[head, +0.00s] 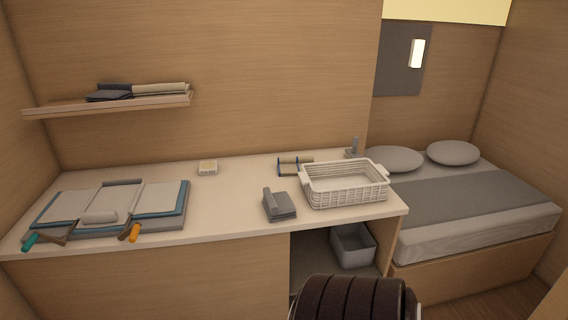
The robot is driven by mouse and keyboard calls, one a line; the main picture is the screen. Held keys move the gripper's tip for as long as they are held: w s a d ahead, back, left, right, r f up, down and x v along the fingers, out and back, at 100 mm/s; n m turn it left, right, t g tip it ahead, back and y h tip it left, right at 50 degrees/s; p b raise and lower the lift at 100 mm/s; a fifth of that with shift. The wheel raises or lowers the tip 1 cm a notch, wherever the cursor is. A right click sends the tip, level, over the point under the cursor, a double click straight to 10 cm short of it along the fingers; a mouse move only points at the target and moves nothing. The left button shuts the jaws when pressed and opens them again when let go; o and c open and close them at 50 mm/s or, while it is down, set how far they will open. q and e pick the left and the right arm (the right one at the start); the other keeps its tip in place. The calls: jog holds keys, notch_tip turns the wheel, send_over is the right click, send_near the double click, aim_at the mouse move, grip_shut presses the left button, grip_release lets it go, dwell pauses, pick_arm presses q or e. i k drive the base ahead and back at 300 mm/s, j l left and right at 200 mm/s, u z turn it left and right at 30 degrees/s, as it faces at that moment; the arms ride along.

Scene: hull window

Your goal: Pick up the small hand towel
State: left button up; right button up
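A small grey folded cloth (281,207), which looks like the small hand towel, lies near the front edge of the counter (235,188), with a rolled or raised fold along its left side. It lies just left of the white wire basket (345,194) and apart from it. A smaller dark blue and beige folded cloth (288,168) lies behind it, by the basket's back left corner. I cannot tell for certain which cloth is the hand towel. Neither of my grippers is in view, and nothing touches the grey cloth.
Several grey and blue folded cloths (112,206) lie at the counter's left, with a teal-handled tool (38,240) and an orange-handled tool (131,232) before them. A small pale box (208,168) sits at the back. A wall shelf (110,104) holds folded cloths. A grey bin (352,245) stands below.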

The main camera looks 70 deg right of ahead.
aim_at(278, 202)
jog(key=z, duration=2.15)
